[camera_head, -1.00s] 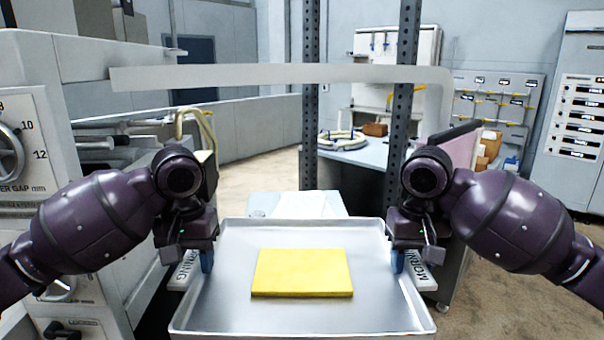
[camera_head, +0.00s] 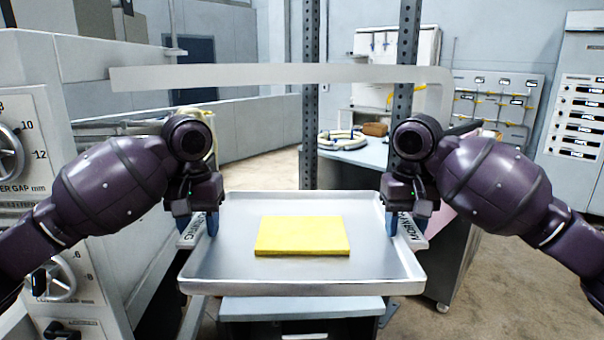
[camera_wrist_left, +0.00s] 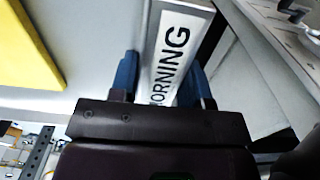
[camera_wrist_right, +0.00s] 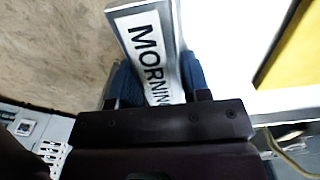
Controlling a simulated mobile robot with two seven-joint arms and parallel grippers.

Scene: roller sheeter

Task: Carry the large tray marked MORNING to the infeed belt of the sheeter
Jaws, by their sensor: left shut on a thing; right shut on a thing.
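The large metal tray (camera_head: 300,288) carries a yellow slab (camera_head: 302,236) near its middle and looks about level. Its side labels read MORNING in the left wrist view (camera_wrist_left: 170,55) and in part in the right wrist view (camera_wrist_right: 148,50). My left gripper (camera_head: 212,222) is shut on the tray's left rim. My right gripper (camera_head: 391,222) is shut on its right rim. In both wrist views the blue fingers stand on either side of the labelled rim. The sheeter (camera_head: 40,110) stands at the left; I cannot make out its infeed belt clearly.
A pale guard bar (camera_head: 280,74) crosses above and beyond the tray. Dark perforated posts (camera_head: 309,120) stand behind. A pale surface (camera_head: 300,308) shows below the tray's front edge. A table (camera_head: 360,160) with a ring-shaped item is behind. Open floor (camera_head: 520,270) lies at the right.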

